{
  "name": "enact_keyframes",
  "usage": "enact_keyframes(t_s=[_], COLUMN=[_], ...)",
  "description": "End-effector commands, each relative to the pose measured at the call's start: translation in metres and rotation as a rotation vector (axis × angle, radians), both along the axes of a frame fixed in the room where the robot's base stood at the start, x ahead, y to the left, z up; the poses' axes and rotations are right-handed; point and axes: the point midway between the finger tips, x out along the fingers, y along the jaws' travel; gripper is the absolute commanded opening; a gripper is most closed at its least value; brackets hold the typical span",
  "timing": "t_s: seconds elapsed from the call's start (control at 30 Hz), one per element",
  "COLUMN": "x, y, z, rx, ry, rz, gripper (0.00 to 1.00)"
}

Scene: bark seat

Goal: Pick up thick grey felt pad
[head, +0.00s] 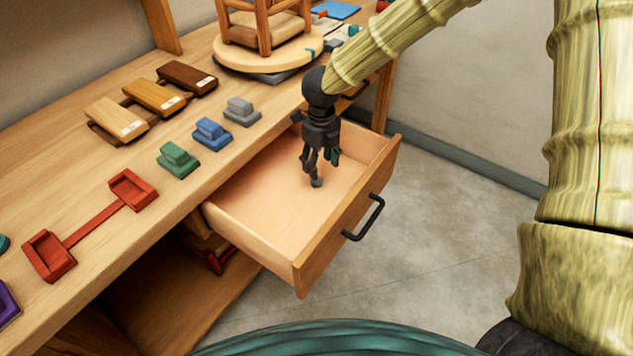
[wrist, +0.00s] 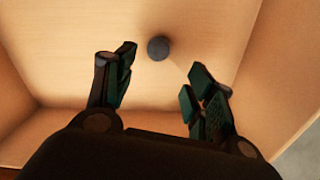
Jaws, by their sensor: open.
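The thick grey felt pad (wrist: 158,48) is a small, round, dark grey disc on the bare floor of the open drawer. In the head view the pad (head: 317,183) shows just below my fingertips. My gripper (head: 321,165) points down into the drawer. In the wrist view my gripper (wrist: 163,75) is open, with one finger on each side and nothing between them. The pad lies just beyond the fingertips, nearer the left finger in that view. I cannot tell exactly how high the fingertips are above the drawer floor.
The drawer (head: 250,222) is pulled out and otherwise looks empty; its walls surround my gripper. Its black handle (head: 366,219) is on the front. Sanding blocks in green (head: 178,160), blue (head: 211,134) and grey (head: 242,111) stand on the bench (head: 120,217) above. A stool (head: 265,28) stands behind.

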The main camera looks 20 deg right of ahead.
Motion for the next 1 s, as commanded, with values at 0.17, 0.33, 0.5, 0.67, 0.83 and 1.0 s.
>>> enact_keyframes(t_s=[0.17,0.33,0.5,0.67,0.83,1.0], x=[0.000,0.002,0.003,0.003,0.004,0.003], y=[0.001,0.005,0.007,0.007,0.007,0.007], z=[-0.014,-0.034,-0.054,-0.063,-0.063,-0.063], rx=[-0.001,-0.003,-0.001,0.000,0.000,0.000], ry=[0.000,0.001,0.001,0.000,-0.001,0.000], rz=[0.003,0.003,0.002,0.001,0.001,0.001], gripper=[0.54,0.54,0.54,0.54,0.54,0.36])
